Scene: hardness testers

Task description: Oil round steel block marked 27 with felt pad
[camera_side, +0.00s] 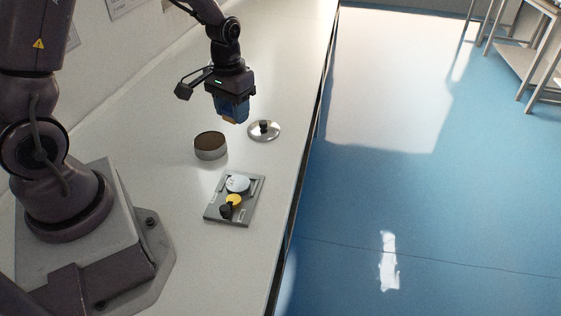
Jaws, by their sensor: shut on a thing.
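My gripper (232,117) hangs above the bench, up and to the right of an open round tin (210,146). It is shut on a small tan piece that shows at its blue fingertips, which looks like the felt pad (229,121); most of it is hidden. A round steel block (237,184) lies flat in the upper part of a grey tray (249,214). Any number on the block is too small to read. The tin has metal walls and a dark brown inside. My gripper is apart from both the tin and the block.
A shiny round lid (257,135) with a black knob lies right of the tin. A yellow disc (235,200) and a black knobbed piece (226,211) sit in the tray's lower part. The bench's right edge is close to lid and tray. The bench beyond is clear.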

